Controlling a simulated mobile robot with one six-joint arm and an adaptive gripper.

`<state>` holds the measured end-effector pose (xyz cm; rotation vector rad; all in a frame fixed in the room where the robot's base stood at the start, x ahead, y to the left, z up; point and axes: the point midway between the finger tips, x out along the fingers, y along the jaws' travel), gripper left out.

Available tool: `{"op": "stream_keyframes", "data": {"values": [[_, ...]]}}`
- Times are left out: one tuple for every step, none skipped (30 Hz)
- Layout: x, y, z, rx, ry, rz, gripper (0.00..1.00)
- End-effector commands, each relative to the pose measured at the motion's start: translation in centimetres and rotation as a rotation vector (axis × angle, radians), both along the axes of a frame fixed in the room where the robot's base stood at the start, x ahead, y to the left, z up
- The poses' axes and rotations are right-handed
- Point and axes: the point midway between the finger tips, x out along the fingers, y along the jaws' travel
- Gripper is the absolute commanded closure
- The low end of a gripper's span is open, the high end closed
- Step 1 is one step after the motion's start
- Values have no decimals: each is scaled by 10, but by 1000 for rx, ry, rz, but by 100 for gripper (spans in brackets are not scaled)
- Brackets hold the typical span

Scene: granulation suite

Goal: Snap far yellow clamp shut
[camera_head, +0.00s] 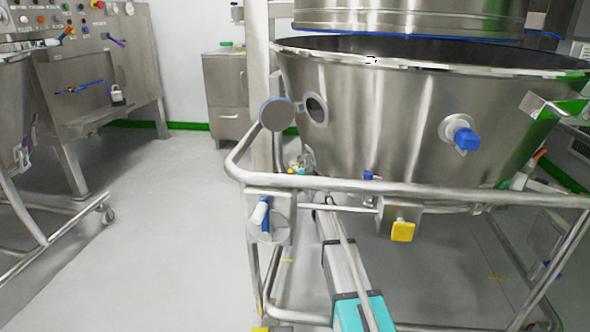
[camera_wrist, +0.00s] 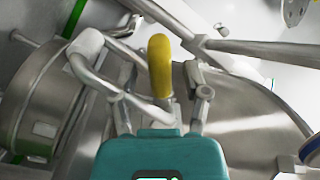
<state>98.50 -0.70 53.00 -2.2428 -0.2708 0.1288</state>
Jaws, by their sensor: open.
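The far yellow clamp shows in the wrist view as a yellow handle (camera_wrist: 160,66) standing upright between the two fingers of my gripper (camera_wrist: 160,84). My gripper is open, with one finger on each side of the handle; I cannot tell whether either touches it. Metal clamp parts beside the handle are partly covered by the fingers. In the head view my arm reaches under the trolley rail, and its end is mostly hidden below the bowl's left side. A nearer yellow clamp (camera_head: 402,231) hangs under the front rail in the head view.
A large steel bowl (camera_head: 390,115) sits in a tubular trolley frame (camera_head: 420,185), whose rails cross close over my arm. A blue-capped port (camera_head: 465,138) juts from the bowl. Bent steel tubes (camera_wrist: 105,85) lie close left of the fingers. The floor at left (camera_head: 180,220) is clear.

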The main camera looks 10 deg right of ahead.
Motion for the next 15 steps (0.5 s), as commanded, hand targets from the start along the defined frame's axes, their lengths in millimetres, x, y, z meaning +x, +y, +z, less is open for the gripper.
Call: {"op": "stream_keyframes", "data": {"values": [[4,1,0,0,0,0,40],[5,1,0,0,0,0,40],[5,2,0,0,0,0,40],[6,2,0,0,0,0,40],[6,2,0,0,0,0,40],[6,2,0,0,0,0,40],[6,2,0,0,0,0,40],[6,2,0,0,1,1,40],[6,3,0,0,0,1,40],[6,3,0,0,0,1,40],[6,3,0,0,0,1,40],[6,3,0,0,0,1,40],[6,3,0,0,0,1,40],[6,3,0,0,0,1,46],[6,3,0,0,0,1,53]]}}
